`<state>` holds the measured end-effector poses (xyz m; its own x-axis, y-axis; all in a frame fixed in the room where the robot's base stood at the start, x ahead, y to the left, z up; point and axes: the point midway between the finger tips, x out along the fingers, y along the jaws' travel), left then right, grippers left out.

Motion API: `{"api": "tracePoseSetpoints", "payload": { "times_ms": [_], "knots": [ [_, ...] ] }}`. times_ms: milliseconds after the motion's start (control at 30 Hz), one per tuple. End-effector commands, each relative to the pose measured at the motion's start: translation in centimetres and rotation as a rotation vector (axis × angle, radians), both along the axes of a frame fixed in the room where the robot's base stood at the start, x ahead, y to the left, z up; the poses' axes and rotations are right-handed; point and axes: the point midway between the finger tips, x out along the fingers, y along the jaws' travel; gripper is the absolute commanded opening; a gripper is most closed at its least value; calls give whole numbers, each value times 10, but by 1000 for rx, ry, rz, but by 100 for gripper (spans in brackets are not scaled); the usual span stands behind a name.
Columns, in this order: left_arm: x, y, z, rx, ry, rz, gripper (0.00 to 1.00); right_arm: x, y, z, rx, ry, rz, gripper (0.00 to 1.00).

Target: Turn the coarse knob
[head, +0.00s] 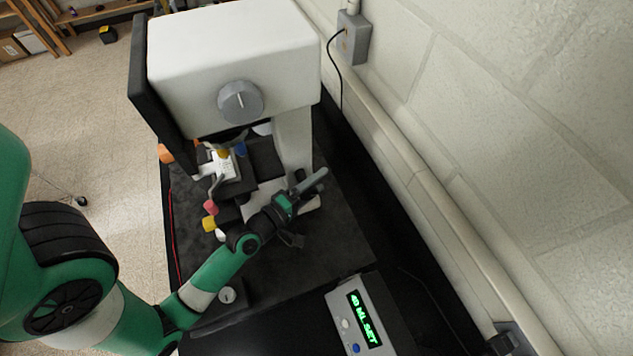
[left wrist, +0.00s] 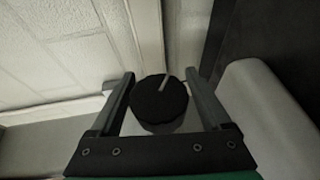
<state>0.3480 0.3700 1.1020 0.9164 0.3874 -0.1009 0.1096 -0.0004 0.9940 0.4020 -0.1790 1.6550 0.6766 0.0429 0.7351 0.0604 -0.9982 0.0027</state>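A round black knob (left wrist: 158,104) with a pale pointer line shows in the left wrist view. It sits between the two fingers of my left gripper (left wrist: 159,82), with a narrow gap visible on each side. The gripper is open around it and does not clearly touch it. In the head view my left gripper (head: 309,187) is beside the stand under the white instrument housing (head: 215,60); the black knob is not clearly seen there. My right gripper is not in view.
A grey dial (head: 240,101) with a pointer line is on the housing's front. Small coloured-tip parts (head: 210,208) stand left of my gripper. A grey box with a green display (head: 365,318) stands at the front. A pale wall with a pipe (head: 450,195) bounds the right.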

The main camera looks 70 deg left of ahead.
Motion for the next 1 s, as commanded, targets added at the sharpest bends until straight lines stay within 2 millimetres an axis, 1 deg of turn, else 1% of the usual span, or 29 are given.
{"api": "tracePoseSetpoints", "payload": {
  "times_ms": [33, 167, 200, 267, 300, 367, 400, 1000],
  "knots": [
    [0, 0, 0, 0, 0, 0, 70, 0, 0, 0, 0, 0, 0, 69],
    [0, 0, 0, 0, 0, 0, 46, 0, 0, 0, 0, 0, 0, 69],
    [0, 0, 0, 0, 0, -1, 39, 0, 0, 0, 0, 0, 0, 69],
    [0, 0, 0, -1, 0, -1, 28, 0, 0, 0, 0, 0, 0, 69],
    [0, 0, 0, -1, 0, -1, 21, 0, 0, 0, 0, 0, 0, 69],
    [0, 0, 0, -1, 0, -1, 10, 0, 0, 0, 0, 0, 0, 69],
    [0, 0, 0, -1, 0, -1, 7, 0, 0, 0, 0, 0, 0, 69],
    [0, 0, 0, -2, 4, -1, 7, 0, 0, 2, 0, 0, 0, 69]
  ]
}}
